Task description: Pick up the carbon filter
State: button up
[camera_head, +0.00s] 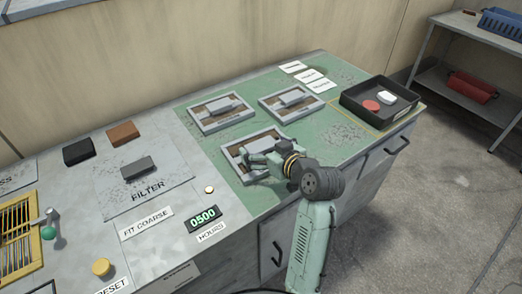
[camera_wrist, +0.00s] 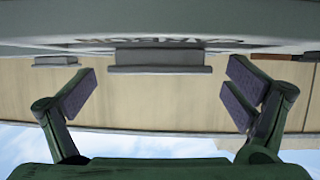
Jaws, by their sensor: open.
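The carbon filter looks to be the nearest grey framed panel (camera_head: 237,153) on the green part of the bench. My gripper (camera_head: 262,156) is low over it and hides part of it. In the wrist view, upside-down lettering reading CARBON shows on a grey surface, with a raised grey block (camera_wrist: 160,60) beside it. My gripper (camera_wrist: 160,86) is open there, its two pads apart, with the block ahead of and between them. Nothing is held. Whether a pad touches the block cannot be told.
Two similar framed panels lie behind, one left (camera_head: 222,126) and one right (camera_head: 273,110). A black tray (camera_head: 350,112) with a red and a white item stands at the right. A FILTER plate (camera_head: 165,190), displays and buttons fill the left. Several white cards lie at the back.

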jog(key=shift+c, duration=0.6)
jog(key=c, duration=1.3)
jog(key=shift+r, duration=0.1)
